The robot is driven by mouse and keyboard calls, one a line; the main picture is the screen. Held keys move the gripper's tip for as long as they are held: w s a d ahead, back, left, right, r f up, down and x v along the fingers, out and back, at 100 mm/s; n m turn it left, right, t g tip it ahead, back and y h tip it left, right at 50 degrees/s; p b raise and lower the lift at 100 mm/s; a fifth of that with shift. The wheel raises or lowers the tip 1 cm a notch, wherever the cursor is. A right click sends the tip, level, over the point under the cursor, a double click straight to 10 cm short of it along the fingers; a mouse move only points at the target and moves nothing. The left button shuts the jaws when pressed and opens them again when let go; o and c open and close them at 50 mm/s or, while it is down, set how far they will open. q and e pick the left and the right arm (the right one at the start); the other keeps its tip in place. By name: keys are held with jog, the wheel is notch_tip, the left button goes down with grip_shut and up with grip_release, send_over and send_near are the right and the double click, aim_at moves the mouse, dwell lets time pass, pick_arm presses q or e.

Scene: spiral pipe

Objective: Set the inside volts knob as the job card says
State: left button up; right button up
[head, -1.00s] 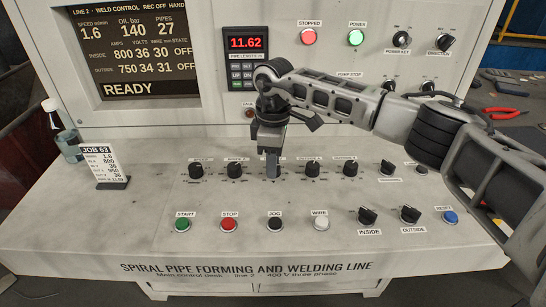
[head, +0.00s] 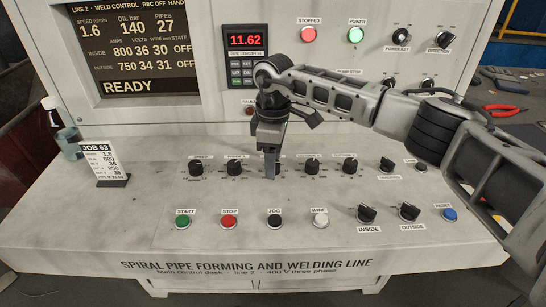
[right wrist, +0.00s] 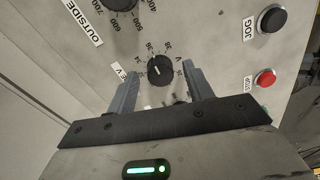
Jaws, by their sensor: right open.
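The inside volts knob (right wrist: 160,68) is black and round, with a pale pointer and a number scale. In the right wrist view its label is partly hidden, with only the end, "E V", showing. My right gripper (right wrist: 162,70) is open, with one finger on each side of the knob and no clear contact. In the head view my right gripper (head: 270,177) points down at the middle of the upper knob row and hides this knob. The job card (head: 102,162) stands at the left of the desk, headed JOB 63; its small lines are hard to read. My left gripper is out of view.
The screen (head: 135,50) shows READY and an inside row of 800, 36, 30, OFF. Neighbouring knobs (head: 234,168) (head: 311,167) flank my gripper. Start (head: 183,222), stop (head: 230,222) and jog (head: 274,221) buttons lie in front.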

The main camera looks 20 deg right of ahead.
pick_arm(q)
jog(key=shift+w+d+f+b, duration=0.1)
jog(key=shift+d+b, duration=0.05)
jog(key=shift+b, duration=0.5)
pick_arm(e)
notch_tip(320, 180, up, 16)
jog(key=shift+w+d, duration=0.2)
jog(key=shift+w, duration=0.15)
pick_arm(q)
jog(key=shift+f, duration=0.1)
pick_arm(e)
jog(key=shift+f, duration=0.15)
